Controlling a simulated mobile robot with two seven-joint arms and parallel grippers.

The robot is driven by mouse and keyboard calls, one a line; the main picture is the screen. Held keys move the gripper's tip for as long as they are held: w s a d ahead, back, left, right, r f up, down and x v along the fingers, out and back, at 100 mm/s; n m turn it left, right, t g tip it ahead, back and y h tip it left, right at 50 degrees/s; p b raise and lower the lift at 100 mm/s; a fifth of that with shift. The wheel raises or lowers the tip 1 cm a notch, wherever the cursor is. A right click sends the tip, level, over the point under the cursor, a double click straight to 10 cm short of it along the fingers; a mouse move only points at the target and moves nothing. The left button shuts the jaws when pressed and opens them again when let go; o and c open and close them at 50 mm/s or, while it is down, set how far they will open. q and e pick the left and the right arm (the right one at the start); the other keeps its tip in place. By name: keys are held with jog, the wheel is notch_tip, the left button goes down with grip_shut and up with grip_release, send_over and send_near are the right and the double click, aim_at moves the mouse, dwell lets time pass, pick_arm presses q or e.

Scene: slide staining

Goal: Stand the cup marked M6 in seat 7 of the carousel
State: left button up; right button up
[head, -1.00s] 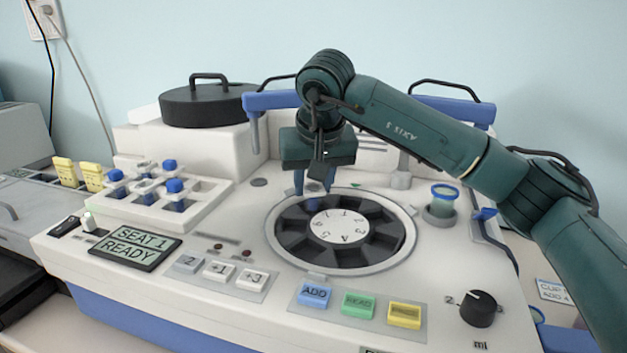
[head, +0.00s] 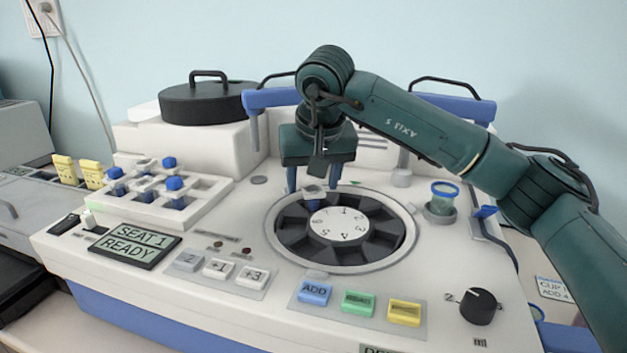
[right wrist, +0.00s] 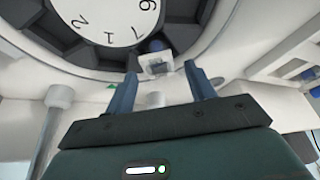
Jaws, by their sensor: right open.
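The carousel (head: 408,238) has a dark ring of seats around a white numbered dial (head: 340,225). My left gripper is not in view.
A white rack (head: 207,205) with several blue-capped cups stands at left. A blue-rimmed cup (head: 443,200) stands right of the carousel. The display (head: 136,247) reads SEAT 1 READY. Coloured buttons and a knob (head: 478,307) line the front. A black lid (head: 205,103) sits behind.

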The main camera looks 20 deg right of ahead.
jog(key=v, duration=1.2)
jog(key=shift+s+f, duration=0.1)
